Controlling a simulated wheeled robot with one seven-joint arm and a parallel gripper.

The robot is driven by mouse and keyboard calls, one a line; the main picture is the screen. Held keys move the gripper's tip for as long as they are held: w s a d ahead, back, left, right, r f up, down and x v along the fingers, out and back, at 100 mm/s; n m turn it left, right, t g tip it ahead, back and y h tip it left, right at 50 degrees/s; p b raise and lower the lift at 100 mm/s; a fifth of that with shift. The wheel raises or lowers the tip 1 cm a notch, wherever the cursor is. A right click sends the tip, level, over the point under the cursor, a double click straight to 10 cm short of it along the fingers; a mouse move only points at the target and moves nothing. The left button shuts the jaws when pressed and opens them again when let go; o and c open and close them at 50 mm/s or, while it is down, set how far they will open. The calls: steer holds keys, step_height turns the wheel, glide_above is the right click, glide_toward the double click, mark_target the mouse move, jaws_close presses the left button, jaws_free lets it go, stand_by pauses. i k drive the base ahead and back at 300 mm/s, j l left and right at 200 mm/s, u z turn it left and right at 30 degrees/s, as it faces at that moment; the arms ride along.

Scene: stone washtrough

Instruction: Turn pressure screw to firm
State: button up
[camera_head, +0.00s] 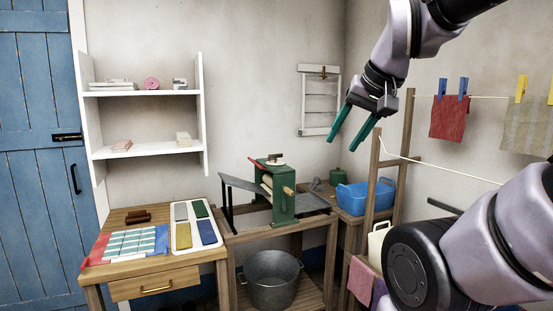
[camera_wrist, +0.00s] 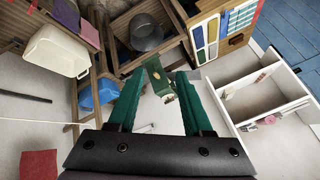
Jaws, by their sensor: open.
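A green wringer (camera_head: 284,203) stands on the middle wooden table, with pale rollers (camera_head: 267,184) and a wooden handle (camera_head: 288,190) on its side. The pressure screw (camera_head: 276,159) appears as a pale round knob on top, with a red piece (camera_head: 257,164) beside it. My gripper (camera_head: 350,139) has two green fingers spread apart with nothing between them. It is above and to the right of the wringer, clear of it. In the wrist view the wringer (camera_wrist: 160,82) shows between and beyond the fingertips of my gripper (camera_wrist: 158,88); the screw is too small to read there.
A galvanised bucket (camera_head: 271,280) sits below the wringer. A blue basin (camera_head: 364,197) and a wooden drying rack (camera_head: 376,165) stand to the right. Air above the wringer is free.

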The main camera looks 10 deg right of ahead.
mark_target(278, 156)
steer(key=i, duration=0.95)
steer(key=i+l, duration=0.15)
steer(key=i, duration=0.35)
steer(key=i+l, duration=0.15)
steer(key=i, duration=0.35)
